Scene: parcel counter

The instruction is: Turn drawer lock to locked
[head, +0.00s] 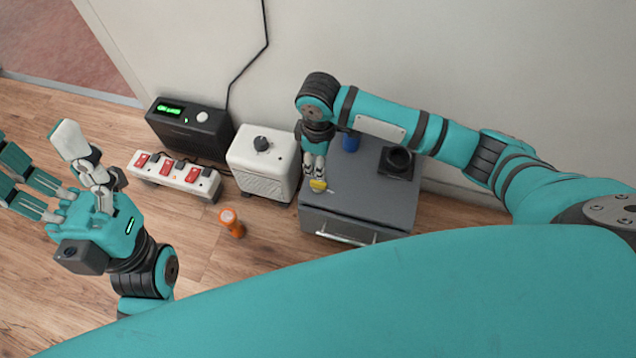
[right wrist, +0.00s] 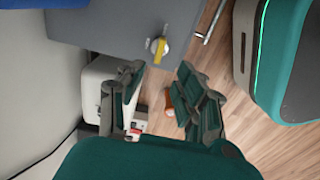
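The drawer lock is a yellow knob (head: 318,185) on a grey drawer cabinet (head: 375,205), near its front left part. In the right wrist view the lock knob (right wrist: 160,47) sits on a round silver plate with small white marks beside it. I cannot read which mark it points at. My right gripper (head: 314,165) is just above the knob, pointing down. In the wrist view its fingers (right wrist: 160,80) are spread, with nothing between them, and the knob lies just beyond the tips. My left gripper (head: 58,170) is open and empty at the far left, away from the cabinet.
A blue item (head: 350,141) and a black round item (head: 397,160) stand on the cabinet. Left of it are a white box (head: 262,175) with a dial, a power strip (head: 175,175), a black display box (head: 190,130) and an orange cylinder (head: 231,222) on the floor.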

